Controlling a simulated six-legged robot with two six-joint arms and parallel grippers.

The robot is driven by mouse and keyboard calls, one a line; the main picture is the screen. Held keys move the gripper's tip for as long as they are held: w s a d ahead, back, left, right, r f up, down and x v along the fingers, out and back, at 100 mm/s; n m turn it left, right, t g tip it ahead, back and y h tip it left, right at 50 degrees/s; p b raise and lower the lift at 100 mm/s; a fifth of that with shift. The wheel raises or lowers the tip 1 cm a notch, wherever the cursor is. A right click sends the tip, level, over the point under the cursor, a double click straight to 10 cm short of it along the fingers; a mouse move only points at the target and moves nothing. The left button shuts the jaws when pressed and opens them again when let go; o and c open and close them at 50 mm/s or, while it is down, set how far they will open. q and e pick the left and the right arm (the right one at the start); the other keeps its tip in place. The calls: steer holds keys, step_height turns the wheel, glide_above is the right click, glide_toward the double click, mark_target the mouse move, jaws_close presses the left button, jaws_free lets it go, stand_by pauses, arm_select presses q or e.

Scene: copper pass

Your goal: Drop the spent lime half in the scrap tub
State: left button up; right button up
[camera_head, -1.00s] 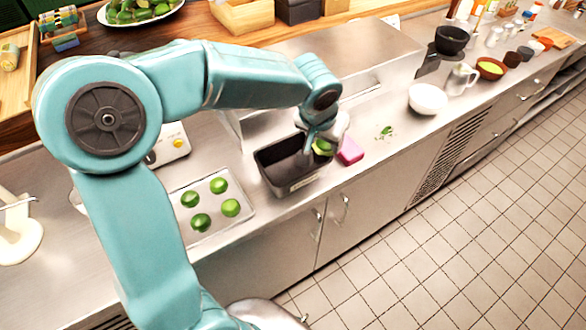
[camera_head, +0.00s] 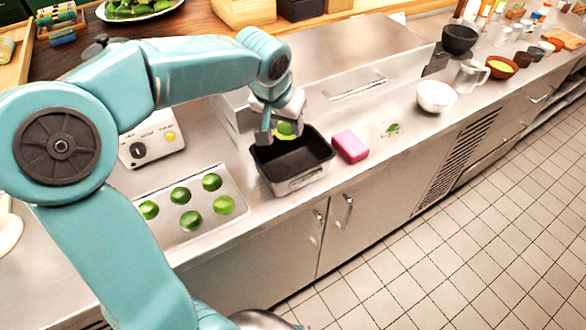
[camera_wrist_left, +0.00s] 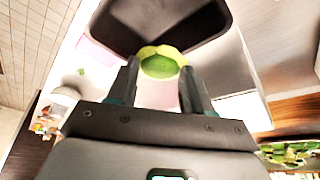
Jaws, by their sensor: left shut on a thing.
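My left gripper (camera_head: 276,133) is shut on a green lime half (camera_head: 286,129). It holds the lime half at the far-left side of the black scrap tub (camera_head: 318,150), above the counter. In the left wrist view the lime half (camera_wrist_left: 160,64) sits between the two fingertips, its pale rim and green inside showing. The tub (camera_wrist_left: 205,48) lies just beyond it in that view. The tub stands on the steel counter and its visible inside looks empty. My right gripper is not in view.
A pink block (camera_head: 350,146) stands right of the tub. A steel tray (camera_head: 236,192) with several lime halves lies to its left. A white machine with knobs (camera_head: 151,138) stands behind the tray. A white bowl (camera_head: 436,96) and herb scraps (camera_head: 393,128) are further right.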

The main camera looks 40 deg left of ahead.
arm_select(q)
steer(key=shift+w, duration=0.1)
steer(key=o, duration=0.8)
steer(key=shift+c, duration=0.2)
steer(key=p+v, duration=0.1)
steer(key=v, duration=1.5)
steer(key=shift+r, duration=0.15)
